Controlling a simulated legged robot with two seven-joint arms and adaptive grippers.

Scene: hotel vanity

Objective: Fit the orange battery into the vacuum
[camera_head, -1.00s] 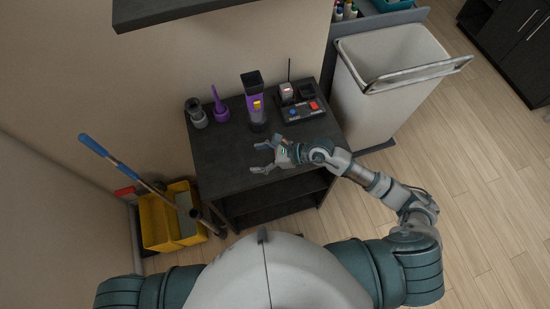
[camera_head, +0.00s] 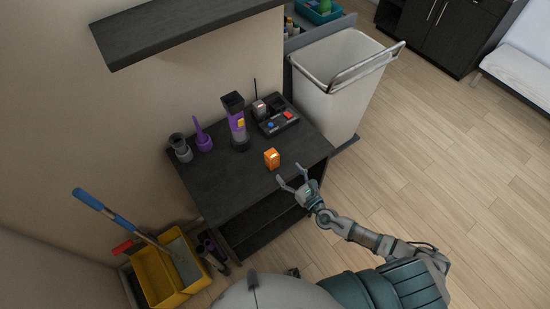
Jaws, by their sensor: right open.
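The orange battery (camera_head: 272,159) stands upright on the dark table (camera_head: 215,187), near its front right part. My left gripper is out of view.
A dock with red and blue buttons (camera_head: 278,120) sits behind right. A grey attachment (camera_head: 180,147) and a purple nozzle (camera_head: 203,136) stand left of the vacuum. A white bin (camera_head: 335,85) is right of the table, a yellow mop bucket (camera_head: 160,277) front left. A shelf (camera_head: 180,28) overhangs the back.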

